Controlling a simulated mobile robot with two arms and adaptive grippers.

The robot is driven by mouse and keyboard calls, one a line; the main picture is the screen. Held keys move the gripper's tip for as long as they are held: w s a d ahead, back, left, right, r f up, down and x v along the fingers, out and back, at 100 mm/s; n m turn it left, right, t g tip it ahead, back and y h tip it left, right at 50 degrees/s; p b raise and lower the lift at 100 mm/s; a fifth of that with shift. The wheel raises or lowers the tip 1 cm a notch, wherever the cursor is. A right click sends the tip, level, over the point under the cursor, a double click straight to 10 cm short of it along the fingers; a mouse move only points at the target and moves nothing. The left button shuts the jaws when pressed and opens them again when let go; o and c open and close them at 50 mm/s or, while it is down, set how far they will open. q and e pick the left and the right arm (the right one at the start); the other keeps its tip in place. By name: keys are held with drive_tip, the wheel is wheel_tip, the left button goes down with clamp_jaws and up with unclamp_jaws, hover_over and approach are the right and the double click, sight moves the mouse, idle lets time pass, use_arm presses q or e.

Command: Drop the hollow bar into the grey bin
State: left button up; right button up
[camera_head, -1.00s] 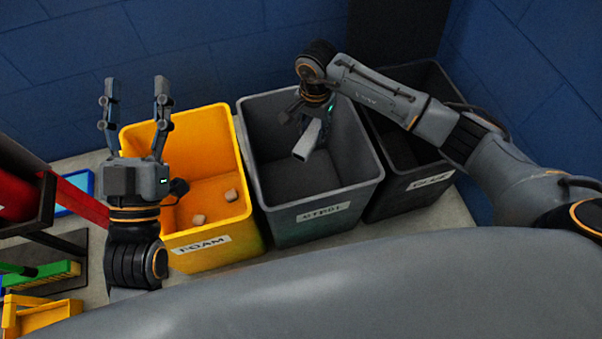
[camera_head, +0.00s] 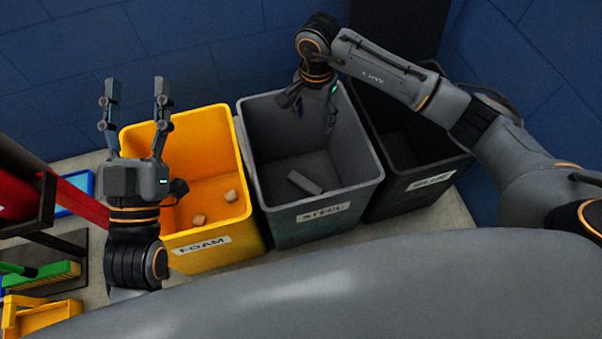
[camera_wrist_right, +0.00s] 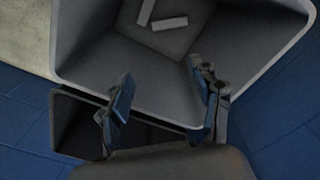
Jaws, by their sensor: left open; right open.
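The grey bin (camera_head: 292,227) stands in the middle of three bins and has a white label. A grey hollow bar (camera_head: 305,182) lies on its floor in the head view. The right wrist view shows two light bars inside the bin, one (camera_wrist_right: 170,23) lying crosswise and one (camera_wrist_right: 146,12) cut by the top edge. I cannot tell which of them is the hollow bar. My right gripper (camera_head: 310,112) is open and empty over the back of the bin; its fingers (camera_wrist_right: 160,82) also show in the right wrist view. My left gripper (camera_head: 136,100) is open and empty, pointing up beside the yellow bin.
A darker bin (camera_head: 415,198) stands right of the grey bin, under my right arm. A blue wall (camera_head: 200,50) is behind. Red, green and yellow items (camera_head: 40,278) stand at the left.

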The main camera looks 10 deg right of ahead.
wheel_tip(320, 180, up, 6)
drive_tip(key=shift+r, duration=0.25)
idle(0.5)
